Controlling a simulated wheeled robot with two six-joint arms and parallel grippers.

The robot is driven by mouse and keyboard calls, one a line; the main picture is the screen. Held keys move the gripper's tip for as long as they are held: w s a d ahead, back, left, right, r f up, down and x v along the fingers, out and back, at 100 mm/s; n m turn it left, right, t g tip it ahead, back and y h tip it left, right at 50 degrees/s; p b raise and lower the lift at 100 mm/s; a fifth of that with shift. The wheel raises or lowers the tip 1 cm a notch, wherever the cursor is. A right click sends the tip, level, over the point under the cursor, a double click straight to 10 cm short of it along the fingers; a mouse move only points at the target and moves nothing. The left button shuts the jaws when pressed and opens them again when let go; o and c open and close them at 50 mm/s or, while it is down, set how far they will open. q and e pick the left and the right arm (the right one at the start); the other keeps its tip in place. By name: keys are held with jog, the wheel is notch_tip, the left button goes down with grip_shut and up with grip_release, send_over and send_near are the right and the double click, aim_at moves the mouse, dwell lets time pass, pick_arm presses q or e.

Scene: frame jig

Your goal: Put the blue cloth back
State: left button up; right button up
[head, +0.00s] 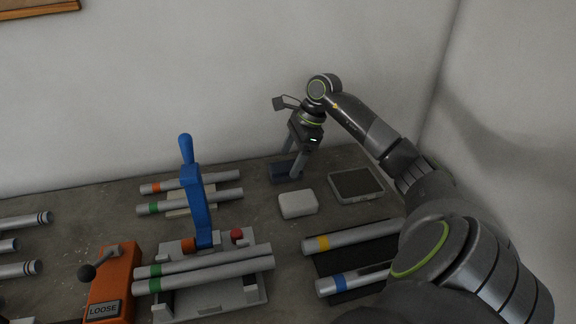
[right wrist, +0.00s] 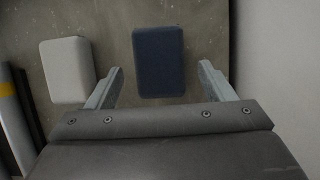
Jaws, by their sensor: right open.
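The blue cloth (head: 279,174) is a folded, dark navy pad lying on the table near the back wall. It also shows in the right wrist view (right wrist: 158,58), flat between the lines of my fingers. My right gripper (head: 289,165) points down at the cloth with its jaws open and nothing held. In the right wrist view the two fingers of the right gripper (right wrist: 160,76) stand apart on either side of the cloth, with gaps. I cannot tell the exact height of the fingertips. My left gripper is not in view.
A white pad (head: 298,204) lies just in front of the cloth. A shallow grey tray (head: 345,199) with a dark bottom lies to its right. Jig with blue lever (head: 197,200), several banded tubes (head: 205,267) and an orange block marked LOOSE (head: 117,284) fill the left and front.

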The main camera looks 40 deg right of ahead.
jog(key=b+v, duration=0.1)
jog(key=v, duration=0.8)
jog(key=shift+b, duration=0.35)
jog(key=shift+d+r, duration=0.1)
